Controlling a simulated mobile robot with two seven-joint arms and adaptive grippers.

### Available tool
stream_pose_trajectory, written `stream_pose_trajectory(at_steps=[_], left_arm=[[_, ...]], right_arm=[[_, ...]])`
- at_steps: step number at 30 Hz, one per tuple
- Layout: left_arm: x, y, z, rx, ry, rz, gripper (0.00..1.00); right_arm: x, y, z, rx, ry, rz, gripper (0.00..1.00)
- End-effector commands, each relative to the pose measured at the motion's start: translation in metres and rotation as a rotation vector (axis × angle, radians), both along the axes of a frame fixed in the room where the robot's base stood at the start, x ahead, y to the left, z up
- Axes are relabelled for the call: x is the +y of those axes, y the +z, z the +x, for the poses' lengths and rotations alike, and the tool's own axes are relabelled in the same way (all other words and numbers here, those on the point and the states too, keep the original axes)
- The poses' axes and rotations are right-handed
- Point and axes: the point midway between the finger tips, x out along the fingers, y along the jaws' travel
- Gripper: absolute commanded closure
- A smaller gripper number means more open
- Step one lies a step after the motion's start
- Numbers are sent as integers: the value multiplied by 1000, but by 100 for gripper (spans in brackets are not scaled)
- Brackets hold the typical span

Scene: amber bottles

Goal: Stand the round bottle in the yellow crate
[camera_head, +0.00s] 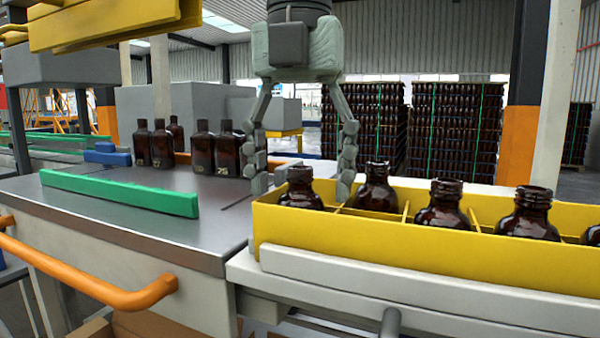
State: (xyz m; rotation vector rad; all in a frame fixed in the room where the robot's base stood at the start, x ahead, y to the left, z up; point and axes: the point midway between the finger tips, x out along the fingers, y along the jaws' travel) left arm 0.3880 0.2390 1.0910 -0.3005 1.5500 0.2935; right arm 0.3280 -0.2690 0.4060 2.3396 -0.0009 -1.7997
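The yellow crate (400,252) sits at the right, divided into compartments. A dark amber round bottle (300,190) stands upright in its leftmost compartment, its lower part hidden by the crate wall. My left gripper (301,188) points down over that end, open, with one finger on each side of this bottle in the picture. Gaps show between both fingers and the bottle. The left finger is by the crate's left end; the right one is between this bottle and the neighbouring bottle (377,188). My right gripper is out of view.
More amber bottles (443,205) stand in the other crate compartments. On the grey table (140,228), several labelled bottles (228,150) stand at the back, behind a green rail (118,192). An orange handle bar (90,280) runs along the front. The table's middle is clear.

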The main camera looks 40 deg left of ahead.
Motion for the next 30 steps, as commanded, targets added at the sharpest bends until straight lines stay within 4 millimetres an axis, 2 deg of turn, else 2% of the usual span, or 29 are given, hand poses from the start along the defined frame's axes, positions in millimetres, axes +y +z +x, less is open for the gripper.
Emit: stream_pose_trajectory(at_steps=[8, 11, 21, 25, 30], left_arm=[[0, 7, 1, -1, 1, 0, 32], [0, 22, 1, -4, 3, 1, 32], [0, 92, 1, -3, 3, 1, 32], [0, 110, 1, -2, 1, 1, 32], [1, 120, 0, 0, 0, -1, 32]], right_arm=[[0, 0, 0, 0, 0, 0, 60], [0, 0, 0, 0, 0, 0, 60], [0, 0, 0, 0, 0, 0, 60], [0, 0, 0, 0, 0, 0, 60], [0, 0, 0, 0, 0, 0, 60]])
